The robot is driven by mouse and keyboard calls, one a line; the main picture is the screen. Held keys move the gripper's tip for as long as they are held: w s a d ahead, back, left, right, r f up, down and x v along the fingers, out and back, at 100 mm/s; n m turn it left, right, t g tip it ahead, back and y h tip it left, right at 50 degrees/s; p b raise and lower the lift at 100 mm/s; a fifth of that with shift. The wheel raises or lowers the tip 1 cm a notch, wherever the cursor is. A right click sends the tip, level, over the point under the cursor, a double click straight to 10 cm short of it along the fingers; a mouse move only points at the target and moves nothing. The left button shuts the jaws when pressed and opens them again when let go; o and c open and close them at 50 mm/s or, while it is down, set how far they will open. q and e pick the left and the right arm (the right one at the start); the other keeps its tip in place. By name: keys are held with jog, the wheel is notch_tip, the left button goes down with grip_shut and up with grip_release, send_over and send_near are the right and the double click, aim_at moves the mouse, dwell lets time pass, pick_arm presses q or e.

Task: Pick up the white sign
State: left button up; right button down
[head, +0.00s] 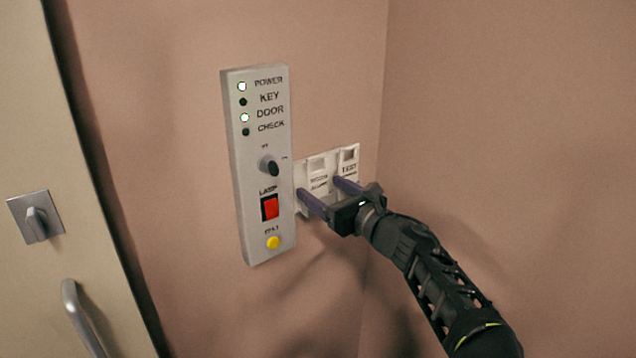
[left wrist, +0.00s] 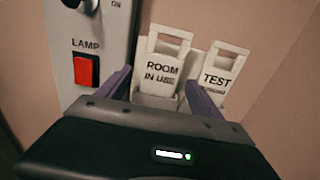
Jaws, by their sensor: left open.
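Two white signs with cut-out handles stand side by side in a pale holder (left wrist: 152,101) on the wall. The left sign (left wrist: 164,68) reads "ROOM IN USE" and also shows in the head view (head: 318,168). The right sign (left wrist: 218,72) reads "TEST" above a smaller, partly hidden line; it also shows in the head view (head: 349,158). My left gripper (head: 319,187) is open, its purple fingers pointing at the signs. In the left wrist view its fingers (left wrist: 159,78) lie either side of the "ROOM IN USE" sign's lower part. Contact cannot be told. My right gripper is not in view.
A grey control panel (head: 262,215) stands out from the wall just left of the signs, with a knob, red lamp switch (head: 270,207) and yellow button (head: 273,242). A wall corner is close on the right. A door with a handle (head: 80,318) is at far left.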

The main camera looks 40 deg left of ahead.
pick_arm(q)
jog(key=shift+w+a, duration=0.1)
jog(key=shift+a, duration=0.35)
jog(key=shift+c, duration=0.6)
jog(key=c, duration=1.3)
jog(key=shift+d, duration=0.1)
